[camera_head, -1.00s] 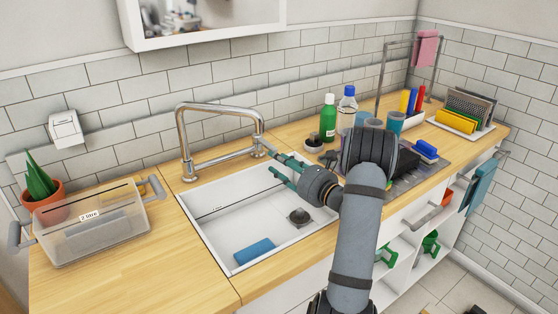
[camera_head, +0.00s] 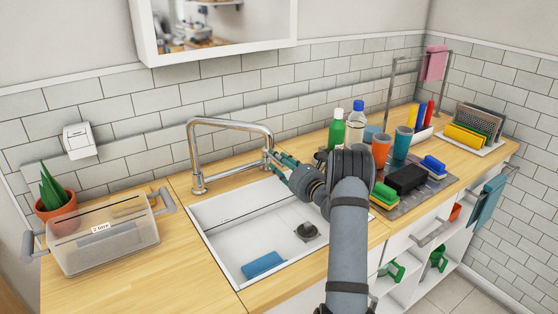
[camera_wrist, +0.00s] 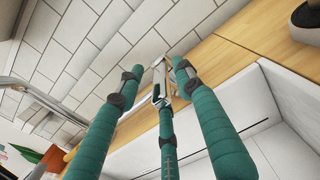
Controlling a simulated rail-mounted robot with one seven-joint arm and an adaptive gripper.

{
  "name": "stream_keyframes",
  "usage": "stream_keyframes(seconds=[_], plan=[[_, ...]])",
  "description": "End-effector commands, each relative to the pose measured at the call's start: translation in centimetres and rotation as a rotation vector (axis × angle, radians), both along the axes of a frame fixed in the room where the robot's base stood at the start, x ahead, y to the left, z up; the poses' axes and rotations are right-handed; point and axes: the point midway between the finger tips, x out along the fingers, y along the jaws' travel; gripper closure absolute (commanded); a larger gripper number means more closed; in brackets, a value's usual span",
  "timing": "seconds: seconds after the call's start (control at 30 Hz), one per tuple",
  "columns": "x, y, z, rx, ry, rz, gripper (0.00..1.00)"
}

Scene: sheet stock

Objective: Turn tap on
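The tap (camera_head: 232,123) is a chrome arch of pipe at the back of the white sink (camera_head: 222,225). Its right-hand end comes down beside my gripper (camera_head: 275,162). In the wrist view, a shiny metal part of the tap (camera_wrist: 160,82) stands between the teal fingertips of my gripper (camera_wrist: 157,72). The fingers are apart, one on each side of it, with a third below. They look open, and contact with the metal cannot be made out. My wrist hides part of the sink's back right corner in the head view.
A blue sponge (camera_head: 262,264) lies in the sink near the drain plug (camera_head: 306,231). A green bottle (camera_head: 336,128) and an orange cup (camera_head: 380,150) stand on the counter to the right. A clear box (camera_head: 105,238) and a potted plant (camera_head: 57,208) stand at left.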

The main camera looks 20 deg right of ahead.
Motion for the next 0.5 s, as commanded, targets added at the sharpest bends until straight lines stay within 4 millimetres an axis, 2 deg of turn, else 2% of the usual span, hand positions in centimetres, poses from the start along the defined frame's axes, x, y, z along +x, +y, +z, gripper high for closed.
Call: stream_keyframes(seconds=[0.17, 0.5], plan=[[-0.02, 0.0, -0.03, 0.0, 0.0, 0.0, 0.65], [-0.05, -0.02, -0.03, 0.0, 0.001, 0.0, 0.85]])
